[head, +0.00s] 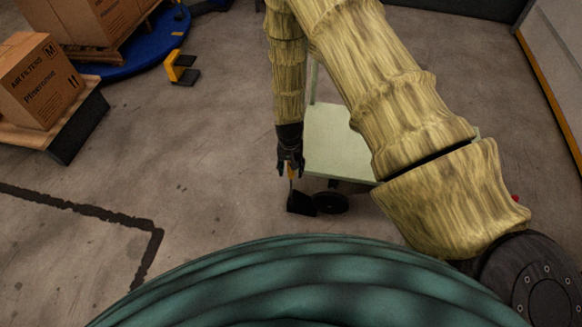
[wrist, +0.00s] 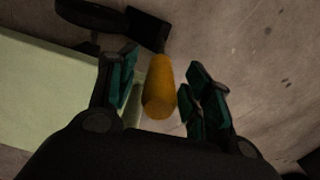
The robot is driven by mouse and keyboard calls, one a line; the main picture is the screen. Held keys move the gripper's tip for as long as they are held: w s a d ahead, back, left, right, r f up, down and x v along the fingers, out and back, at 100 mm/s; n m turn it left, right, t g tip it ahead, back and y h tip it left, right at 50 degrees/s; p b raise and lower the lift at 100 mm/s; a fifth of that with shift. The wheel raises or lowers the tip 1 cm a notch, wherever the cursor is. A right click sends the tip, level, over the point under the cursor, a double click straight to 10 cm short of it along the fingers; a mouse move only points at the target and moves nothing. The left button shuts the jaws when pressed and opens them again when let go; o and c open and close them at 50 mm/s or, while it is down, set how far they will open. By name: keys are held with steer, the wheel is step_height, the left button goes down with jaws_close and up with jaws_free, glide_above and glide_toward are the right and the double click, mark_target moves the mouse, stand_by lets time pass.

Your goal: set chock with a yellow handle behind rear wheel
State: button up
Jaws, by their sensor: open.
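The black chock (head: 300,204) with a yellow handle (head: 291,172) rests on the floor at the left side of the cart's black wheel (head: 331,203). It looks very close to the wheel; I cannot tell if they touch. In the wrist view the yellow handle (wrist: 160,88) points toward the camera, with the chock block (wrist: 149,29) and wheel (wrist: 88,13) beyond it. My gripper (head: 290,168) points down over the chock. Its fingers stand apart on both sides of the handle, with visible gaps. The far wheels are hidden.
The pale green cart deck (head: 335,145) lies right beside my gripper, partly hidden by my arm. Boxes on a pallet (head: 60,135) and a yellow-black bracket-like object (head: 182,68) stand at upper left. The floor left of the chock is clear.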

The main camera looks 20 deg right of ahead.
steer(key=shift+w+a+r, duration=0.1)
steer(key=shift+w+r, duration=0.05)
steer(key=shift+r, duration=5.85)
steer(key=s+a+f+n, duration=0.1)
steer(key=s+f+n, duration=0.3)
steer(key=s, duration=1.3)
steer(key=s+a+f+n, duration=0.15)
steer(key=s+f, duration=0.45)
steer(key=s, duration=1)
step_height(320, 180, up, 24)
steer(key=p, duration=2.4)
steer(key=shift+d, duration=0.35)
steer(key=shift+w, duration=0.1)
